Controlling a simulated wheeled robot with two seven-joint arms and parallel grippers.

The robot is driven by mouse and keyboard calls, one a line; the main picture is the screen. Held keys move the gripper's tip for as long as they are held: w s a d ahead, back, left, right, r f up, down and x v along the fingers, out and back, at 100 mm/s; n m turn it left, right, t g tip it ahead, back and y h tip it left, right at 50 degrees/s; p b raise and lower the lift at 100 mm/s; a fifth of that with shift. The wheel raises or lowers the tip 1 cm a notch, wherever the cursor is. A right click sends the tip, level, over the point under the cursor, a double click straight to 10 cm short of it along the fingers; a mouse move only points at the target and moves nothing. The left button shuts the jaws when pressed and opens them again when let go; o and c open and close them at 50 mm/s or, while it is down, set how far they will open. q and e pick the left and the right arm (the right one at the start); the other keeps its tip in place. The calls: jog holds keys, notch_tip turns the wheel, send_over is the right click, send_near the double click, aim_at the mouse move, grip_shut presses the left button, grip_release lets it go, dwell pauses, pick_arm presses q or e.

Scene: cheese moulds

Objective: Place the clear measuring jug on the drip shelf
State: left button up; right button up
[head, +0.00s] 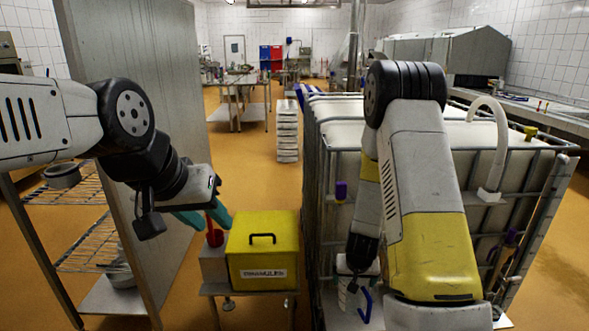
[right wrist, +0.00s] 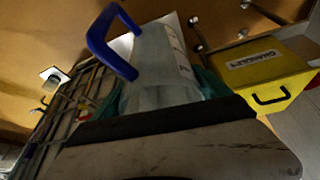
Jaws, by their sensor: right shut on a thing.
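The clear measuring jug (right wrist: 160,75) with a blue handle (right wrist: 105,38) is in my right gripper, whose teal fingers press its sides in the right wrist view. In the head view the jug (head: 352,291) hangs low by the tank frame, partly hidden by my right arm. My right gripper (head: 358,268) is mostly hidden there too. My left gripper (head: 207,217) has its teal fingers apart, beside a red object (head: 214,237); it seems empty. Wire shelves (head: 95,247) stand at the far left; I cannot tell which surface is the drip shelf.
A yellow box (head: 262,250) with a black handle sits on a low stand between my arms. A large white tank (head: 335,116) in a metal frame fills the right. A tall grey panel (head: 150,100) stands at left. The orange floor behind the yellow box is open.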

jog(key=shift+n+y, duration=0.5)
jog(key=shift+n, duration=0.2)
jog(key=a+r, duration=0.1)
jog(key=r, duration=0.2)
jog(key=s+r, duration=0.1)
jog(key=r, duration=0.2)
jog(key=a+r, duration=0.1)
jog(key=r, duration=0.2)
jog(key=shift+s+a, duration=0.25)
jog(key=shift+a, duration=0.1)
